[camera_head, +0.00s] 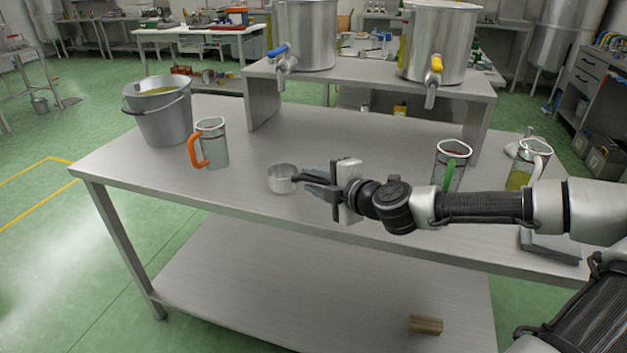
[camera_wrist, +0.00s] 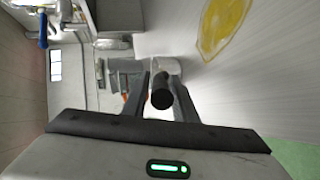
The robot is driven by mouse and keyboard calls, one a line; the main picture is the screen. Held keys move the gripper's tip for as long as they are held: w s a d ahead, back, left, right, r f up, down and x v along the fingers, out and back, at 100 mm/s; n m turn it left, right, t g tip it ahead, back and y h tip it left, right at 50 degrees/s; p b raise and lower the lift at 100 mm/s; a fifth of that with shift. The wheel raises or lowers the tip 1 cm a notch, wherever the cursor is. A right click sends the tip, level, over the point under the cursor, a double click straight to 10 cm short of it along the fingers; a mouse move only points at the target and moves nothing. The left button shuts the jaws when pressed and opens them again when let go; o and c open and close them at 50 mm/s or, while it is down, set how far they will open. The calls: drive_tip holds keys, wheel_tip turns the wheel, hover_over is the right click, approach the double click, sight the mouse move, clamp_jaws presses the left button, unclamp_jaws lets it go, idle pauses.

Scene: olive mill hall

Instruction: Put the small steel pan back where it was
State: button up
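The small steel pan (camera_head: 282,180) is upright over the front middle of the steel table (camera_head: 240,187), its dark handle pointing right toward my gripper. I cannot tell whether its base touches the tabletop. My gripper (camera_head: 318,184) reaches in from the right, with its fingers on either side of the handle. In the wrist view, the round black handle end (camera_wrist: 160,98) lies between the two fingers (camera_wrist: 161,80), with what looks like a narrow gap on each side. The pan's pale body (camera_wrist: 166,65) shows beyond them, partly hidden.
Left of the pan stand an orange-handled jug (camera_head: 213,145) and a grey bucket (camera_head: 165,118). A green-handled jug (camera_head: 452,162) and another jug (camera_head: 522,170) stand behind my arm. Two steel tanks with taps sit on the raised shelf (camera_head: 370,82). Tabletop behind the pan is clear.

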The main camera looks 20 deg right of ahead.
drive_tip(key=shift+o, duration=0.8)
drive_tip(key=shift+r, duration=0.1)
drive_tip(key=shift+r+p, duration=0.3)
drive_tip(key=p+v, duration=0.2)
drive_tip(key=v, duration=1)
drive_tip(key=shift+f, duration=0.2)
